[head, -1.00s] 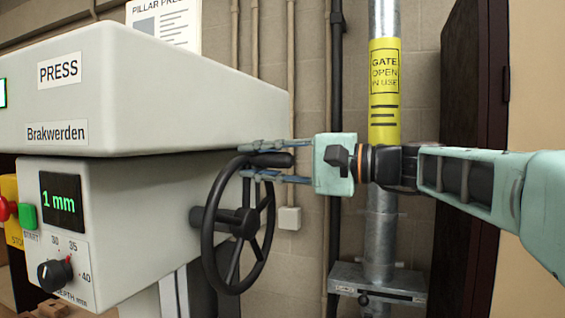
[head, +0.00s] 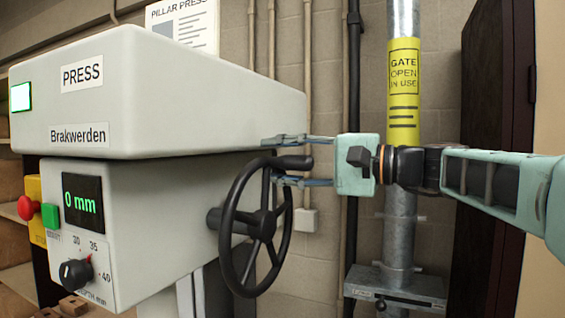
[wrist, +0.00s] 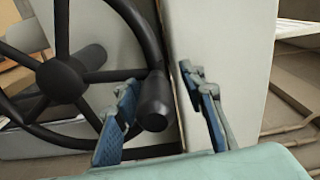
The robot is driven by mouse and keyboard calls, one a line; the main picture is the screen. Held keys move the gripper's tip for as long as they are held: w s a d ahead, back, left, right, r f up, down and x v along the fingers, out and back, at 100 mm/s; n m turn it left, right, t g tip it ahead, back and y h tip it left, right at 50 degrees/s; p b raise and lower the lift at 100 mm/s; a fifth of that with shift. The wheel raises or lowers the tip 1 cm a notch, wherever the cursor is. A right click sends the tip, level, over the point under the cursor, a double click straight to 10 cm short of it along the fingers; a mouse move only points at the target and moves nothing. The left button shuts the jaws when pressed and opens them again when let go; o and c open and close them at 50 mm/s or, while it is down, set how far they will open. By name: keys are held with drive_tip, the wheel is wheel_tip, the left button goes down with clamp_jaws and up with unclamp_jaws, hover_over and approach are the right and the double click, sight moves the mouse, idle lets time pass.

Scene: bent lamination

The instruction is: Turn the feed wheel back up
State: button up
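The black feed wheel (head: 230,222) is on the right side of the press, with spokes and a crank handle (head: 292,162) at its upper right rim. My gripper (head: 273,161) is open, with one finger above the handle and one below it. In the wrist view the handle (wrist: 154,106) lies between the two spread fingers (wrist: 160,88). It is close to the left finger, with a clear gap to the right one; I cannot tell whether it touches the left. The press display (head: 83,202) reads 0 mm in green.
The press body (head: 180,110) stands close to the left of the fingers. A galvanised post (head: 402,235) with a yellow gate sign (head: 404,90) stands behind my arm.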

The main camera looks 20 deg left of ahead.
drive_tip(key=shift+d+f, duration=0.1)
drive_tip(key=shift+f, duration=0.05)
drive_tip(key=d, duration=0.8)
drive_tip(key=s+d, duration=0.1)
drive_tip(key=d, duration=0.2)
drive_tip(key=shift+d, duration=0.4)
